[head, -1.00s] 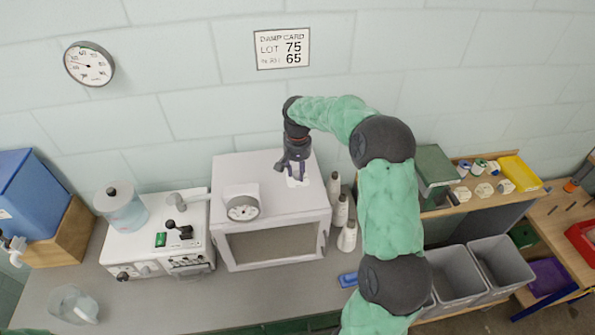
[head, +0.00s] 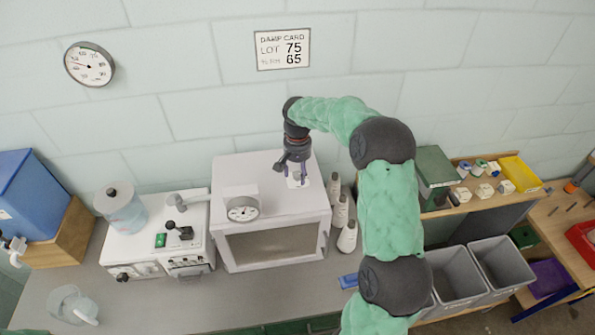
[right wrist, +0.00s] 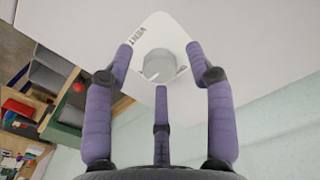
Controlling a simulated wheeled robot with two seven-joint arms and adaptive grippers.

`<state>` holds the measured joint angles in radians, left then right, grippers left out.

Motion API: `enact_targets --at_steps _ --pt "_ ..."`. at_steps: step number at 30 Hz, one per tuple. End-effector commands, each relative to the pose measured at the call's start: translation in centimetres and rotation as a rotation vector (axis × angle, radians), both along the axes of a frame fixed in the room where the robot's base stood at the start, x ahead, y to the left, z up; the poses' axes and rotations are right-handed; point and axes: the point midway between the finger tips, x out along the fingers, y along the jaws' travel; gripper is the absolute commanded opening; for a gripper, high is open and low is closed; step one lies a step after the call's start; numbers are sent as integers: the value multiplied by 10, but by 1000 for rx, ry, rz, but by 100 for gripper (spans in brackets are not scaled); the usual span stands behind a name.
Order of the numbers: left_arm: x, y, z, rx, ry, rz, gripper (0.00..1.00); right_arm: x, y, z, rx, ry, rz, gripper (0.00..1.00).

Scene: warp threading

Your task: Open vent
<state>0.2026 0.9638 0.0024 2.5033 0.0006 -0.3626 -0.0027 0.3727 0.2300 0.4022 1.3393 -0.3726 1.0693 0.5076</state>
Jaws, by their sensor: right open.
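The vent is a round grey knob (right wrist: 160,66) on a white plate marked "VENT" (right wrist: 150,32), seen in the right wrist view. In the head view the plate (head: 297,180) lies on the top right of the white cabinet (head: 235,176). My right gripper (head: 294,172) points down over the vent. In the right wrist view its purple fingers (right wrist: 160,75) are open, spread around the knob with gaps at the sides. I cannot tell whether any finger touches it. My left gripper is not in view.
A dial gauge (head: 242,209) stands at the cabinet's top front. White thread cones (head: 347,237) stand close to its right side. A white machine (head: 150,245) with a jar stands to the left. The wall (head: 200,120) is close behind.

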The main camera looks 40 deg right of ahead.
Motion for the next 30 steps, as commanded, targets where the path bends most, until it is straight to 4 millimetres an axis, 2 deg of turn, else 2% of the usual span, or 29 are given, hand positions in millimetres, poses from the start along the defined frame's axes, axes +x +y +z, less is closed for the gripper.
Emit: enact_targets --at_steps 5,15,21,30 --pt "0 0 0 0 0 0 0 1 0 11 -1 -3 0 55" --pt "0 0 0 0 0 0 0 2 0 75 -2 -5 1 55" --pt "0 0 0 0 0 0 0 1 0 105 -1 -2 0 55" --pt "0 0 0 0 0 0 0 0 0 120 0 0 0 55"
